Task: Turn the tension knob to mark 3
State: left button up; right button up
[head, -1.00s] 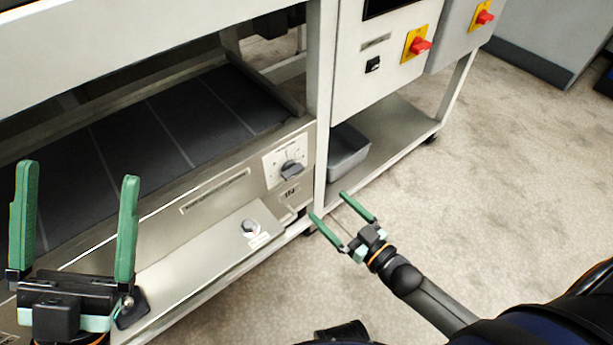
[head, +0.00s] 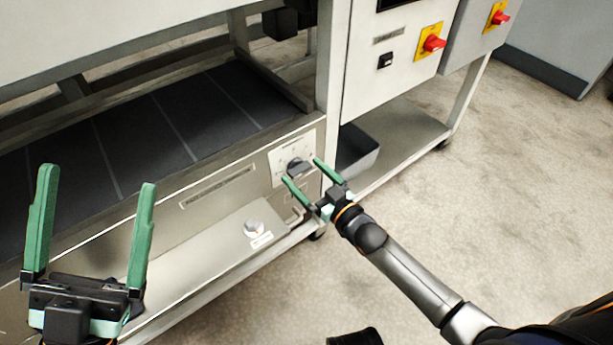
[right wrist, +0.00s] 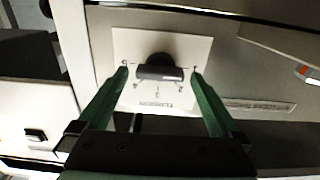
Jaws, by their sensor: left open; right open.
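The dark tension knob (head: 299,166) sits on a white dial plate (head: 279,160) on the machine's metal side panel. In the right wrist view the knob (right wrist: 160,68) is ahead of my open fingers, roughly centred between the tips, with marks printed around it. In the right wrist view my right gripper (right wrist: 159,72) spans most of the plate. My left gripper (head: 97,177) is open and empty at the lower left.
A second, silvery knob (head: 254,228) sits on the lower ledge, left of my right gripper. A dark belt (head: 150,130) runs behind the panel. A grey bin (head: 357,150) stands on the lower shelf. Red switches (head: 433,43) are above. The floor at right is clear.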

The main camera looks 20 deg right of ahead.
jog(key=c, duration=1.3)
